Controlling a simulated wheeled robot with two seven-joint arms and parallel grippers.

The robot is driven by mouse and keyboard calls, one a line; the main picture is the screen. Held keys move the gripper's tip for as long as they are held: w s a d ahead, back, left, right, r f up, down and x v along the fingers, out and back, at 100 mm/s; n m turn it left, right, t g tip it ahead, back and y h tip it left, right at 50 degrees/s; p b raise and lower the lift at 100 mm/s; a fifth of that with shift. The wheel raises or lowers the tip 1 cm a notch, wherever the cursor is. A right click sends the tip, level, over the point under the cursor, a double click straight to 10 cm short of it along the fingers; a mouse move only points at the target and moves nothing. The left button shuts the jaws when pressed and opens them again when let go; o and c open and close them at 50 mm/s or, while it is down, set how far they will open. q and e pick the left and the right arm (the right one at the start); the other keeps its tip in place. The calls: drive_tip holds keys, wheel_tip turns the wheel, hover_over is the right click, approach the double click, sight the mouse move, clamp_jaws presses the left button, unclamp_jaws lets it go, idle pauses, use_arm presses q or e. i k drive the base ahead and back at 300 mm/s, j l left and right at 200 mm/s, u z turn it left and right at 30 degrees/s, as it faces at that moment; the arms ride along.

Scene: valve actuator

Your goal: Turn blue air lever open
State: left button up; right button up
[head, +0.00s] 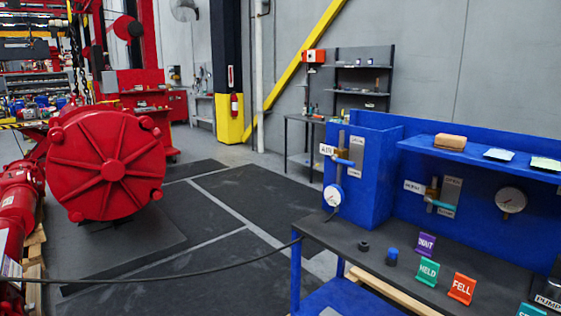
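The blue air lever (343,161) shows in the head view on the blue bench cabinet, right of centre. It sticks out roughly sideways from a small brass valve on a vertical pipe. A white label (326,150) reading AIR is beside it, and a grey plate (357,154) is behind it. A round white gauge (333,195) is below it. Neither of my grippers is in view, so nothing of mine is seen near the lever.
A second valve with a teal lever (441,204) and another gauge (511,200) are on the back panel to the right. Coloured signs, including a green one (428,271), stand on the dark benchtop (340,234). A black hose (170,275) crosses the left. A large red actuator (107,165) stands left. Floor between is open.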

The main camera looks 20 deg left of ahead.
sight(334, 157)
drive_tip(key=u, duration=0.15)
drive_tip(key=i+j+z, duration=0.2)
drive_tip(key=i, duration=0.35)
drive_tip(key=i+j+z, duration=0.15)
drive_tip(key=i+j, duration=0.3)
drive_tip(key=i, duration=0.1)
